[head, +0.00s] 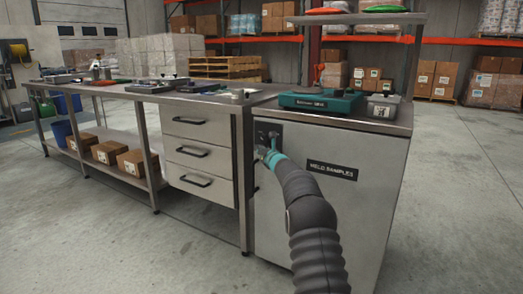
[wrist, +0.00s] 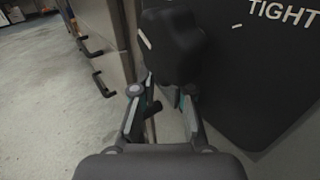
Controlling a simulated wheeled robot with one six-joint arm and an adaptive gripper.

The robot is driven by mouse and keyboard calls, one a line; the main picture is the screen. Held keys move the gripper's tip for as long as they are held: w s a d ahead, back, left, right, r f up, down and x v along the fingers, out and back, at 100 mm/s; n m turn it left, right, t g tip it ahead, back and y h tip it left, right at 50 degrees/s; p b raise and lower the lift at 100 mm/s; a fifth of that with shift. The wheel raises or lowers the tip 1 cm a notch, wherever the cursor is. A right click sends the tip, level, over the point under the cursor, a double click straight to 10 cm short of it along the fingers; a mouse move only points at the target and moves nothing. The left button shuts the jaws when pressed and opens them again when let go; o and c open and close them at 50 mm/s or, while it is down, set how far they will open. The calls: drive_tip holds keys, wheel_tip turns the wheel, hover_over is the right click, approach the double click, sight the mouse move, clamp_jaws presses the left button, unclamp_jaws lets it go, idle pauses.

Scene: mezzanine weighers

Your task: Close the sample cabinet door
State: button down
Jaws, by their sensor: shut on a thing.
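The sample cabinet (head: 332,205) is a pale grey unit at the right end of the bench, with a black "HELD SAMPLES" label (head: 332,170) on its door. The door looks flush or nearly so in the head view; I cannot tell whether it is latched. My gripper (head: 268,155) is at the door's upper left, just below a small black plate (head: 268,132). In the wrist view my gripper (wrist: 163,100) has its fingers around a dark handle (wrist: 172,45), mostly hidden at the grip. The black plate beside it reads "TIGHT" (wrist: 285,12).
A drawer unit (head: 198,155) with black handles stands left of the cabinet. A teal scale (head: 320,102) and a small grey box (head: 382,106) sit on top of the cabinet. Cartons (head: 135,161) lie on the bench's lower shelf. The floor (head: 120,245) in front is clear.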

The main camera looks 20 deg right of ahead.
drive_tip(key=shift+d, duration=0.35)
